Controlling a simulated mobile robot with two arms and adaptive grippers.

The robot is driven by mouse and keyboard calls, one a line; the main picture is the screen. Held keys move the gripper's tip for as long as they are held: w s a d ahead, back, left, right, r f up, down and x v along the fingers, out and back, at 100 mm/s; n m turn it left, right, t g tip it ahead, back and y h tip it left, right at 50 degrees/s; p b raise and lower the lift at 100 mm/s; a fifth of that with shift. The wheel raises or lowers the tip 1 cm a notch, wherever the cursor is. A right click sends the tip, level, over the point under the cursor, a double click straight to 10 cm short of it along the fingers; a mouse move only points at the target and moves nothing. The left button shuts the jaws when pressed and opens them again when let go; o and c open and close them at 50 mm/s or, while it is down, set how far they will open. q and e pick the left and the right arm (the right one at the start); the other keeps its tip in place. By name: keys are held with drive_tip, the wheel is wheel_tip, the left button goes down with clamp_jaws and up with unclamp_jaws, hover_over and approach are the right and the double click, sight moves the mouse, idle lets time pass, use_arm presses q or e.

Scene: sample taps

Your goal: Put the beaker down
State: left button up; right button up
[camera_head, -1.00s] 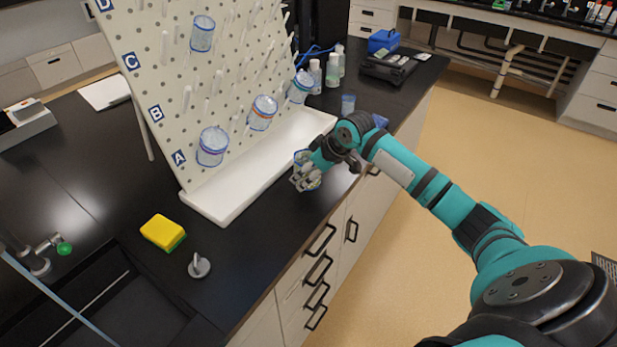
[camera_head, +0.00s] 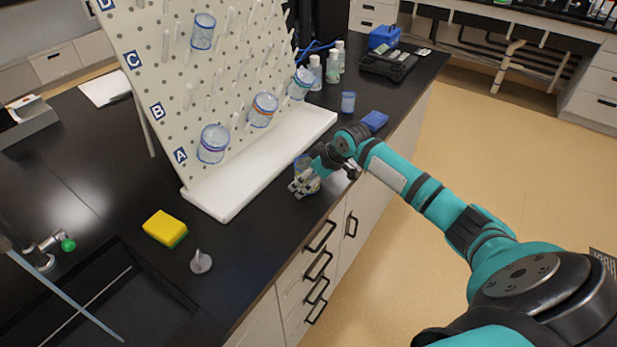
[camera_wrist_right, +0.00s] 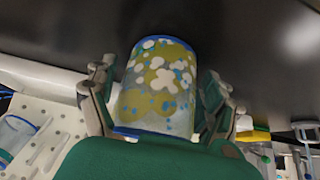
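A clear beaker with blue edges (camera_wrist_right: 158,85) and yellow-green and white patches fills the middle of the right wrist view. My right gripper (camera_wrist_right: 157,95) has one finger on each side of it and appears shut on it. In the head view this gripper (camera_head: 304,187) is low over the front edge of the black counter (camera_head: 245,235), just right of the white tray. There the beaker is mostly hidden by the hand, and I cannot tell whether its base touches the counter. My left gripper is not in view.
A pegboard (camera_head: 150,65) with several beakers hung on it stands behind a white drip tray (camera_head: 225,205). A small beaker (camera_head: 348,102), a blue item (camera_head: 374,121) and bottles (camera_head: 333,68) stand further back. A yellow sponge (camera_head: 165,229) and grey knob (camera_head: 201,262) are left.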

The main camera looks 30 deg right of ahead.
drive_tip(key=shift+s+d+r, duration=0.1)
drive_tip(key=shift+s+r, duration=0.05)
drive_tip(key=shift+r, duration=0.25)
drive_tip(key=b+v, duration=0.1)
drive_tip(key=v, duration=1)
drive_tip(key=shift+s+r, duration=0.1)
drive_tip(key=shift+r, duration=0.1)
